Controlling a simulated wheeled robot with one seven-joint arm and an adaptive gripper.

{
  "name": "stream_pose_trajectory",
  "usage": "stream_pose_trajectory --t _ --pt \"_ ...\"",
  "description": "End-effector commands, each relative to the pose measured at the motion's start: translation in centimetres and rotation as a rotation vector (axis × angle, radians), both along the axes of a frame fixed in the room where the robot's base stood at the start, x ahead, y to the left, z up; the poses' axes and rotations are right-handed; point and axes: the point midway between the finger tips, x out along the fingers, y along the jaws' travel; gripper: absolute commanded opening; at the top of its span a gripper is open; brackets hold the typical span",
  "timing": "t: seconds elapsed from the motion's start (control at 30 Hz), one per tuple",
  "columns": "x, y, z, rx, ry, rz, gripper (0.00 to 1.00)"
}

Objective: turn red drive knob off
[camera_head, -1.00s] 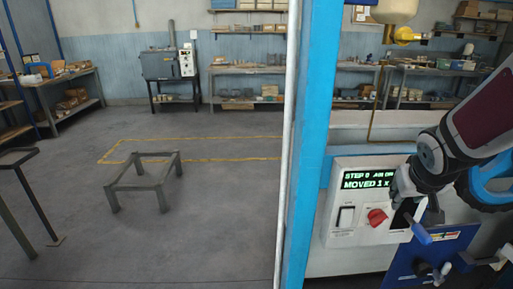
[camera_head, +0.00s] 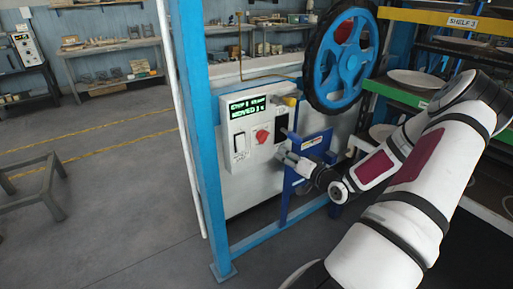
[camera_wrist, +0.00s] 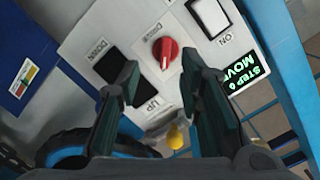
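The red drive knob (camera_head: 262,136) is on the front of a white control panel (camera_head: 239,167), right of a rocker switch (camera_head: 240,146). In the wrist view the red knob (camera_wrist: 165,52) shows a white pointer line and lies ahead of the gap between my fingers. My gripper (camera_wrist: 163,92) is open and empty, apart from the knob. In the head view my gripper (camera_head: 281,147) is just right of the knob, close to the panel.
A green display (camera_head: 249,106) sits above the knob. A black rocker (camera_wrist: 129,73) marked UP and DOWN is beside the knob. A blue handwheel (camera_head: 343,57), a blue post (camera_head: 196,115) and racks with plates (camera_head: 416,79) stand close by.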

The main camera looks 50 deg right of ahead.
Motion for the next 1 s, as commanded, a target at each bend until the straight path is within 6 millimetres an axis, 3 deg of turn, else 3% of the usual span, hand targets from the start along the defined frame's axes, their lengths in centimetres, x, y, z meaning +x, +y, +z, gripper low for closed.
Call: stream_pose_trajectory --t 0.17,0.33,1.0 --pt "-1.7 -1.3 0.4 0.036 -0.121 -0.045 0.33" --pt "-0.9 -1.6 0.6 0.039 -0.139 -0.047 0.33" --pt "10.3 -4.3 0.6 0.037 -0.136 -0.048 0.33"
